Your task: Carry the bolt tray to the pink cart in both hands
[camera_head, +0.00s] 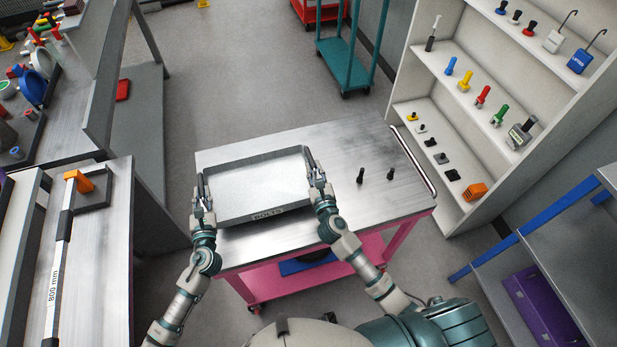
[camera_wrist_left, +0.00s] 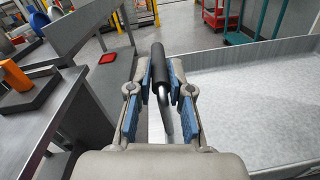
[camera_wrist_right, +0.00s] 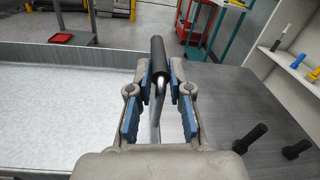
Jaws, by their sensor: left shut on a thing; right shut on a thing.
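The grey metal bolt tray (camera_head: 258,185), labelled BOLTS on its near side, is over the left part of the pink cart's (camera_head: 412,196) grey top. I cannot tell whether it touches the top. The tray looks empty, and it also shows in the left wrist view (camera_wrist_left: 262,105) and right wrist view (camera_wrist_right: 60,110). My left gripper (camera_head: 203,190) is shut on the tray's left black handle (camera_wrist_left: 160,70). My right gripper (camera_head: 316,178) is shut on its right black handle (camera_wrist_right: 158,60).
Two black bolts (camera_head: 361,175) (camera_head: 390,174) stand on the cart top right of the tray. A white shelf unit (camera_head: 455,95) with small tools is at the right. A workbench (camera_head: 95,250) with an 800 mm gauge is at the left. A teal trolley (camera_head: 345,55) stands behind.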

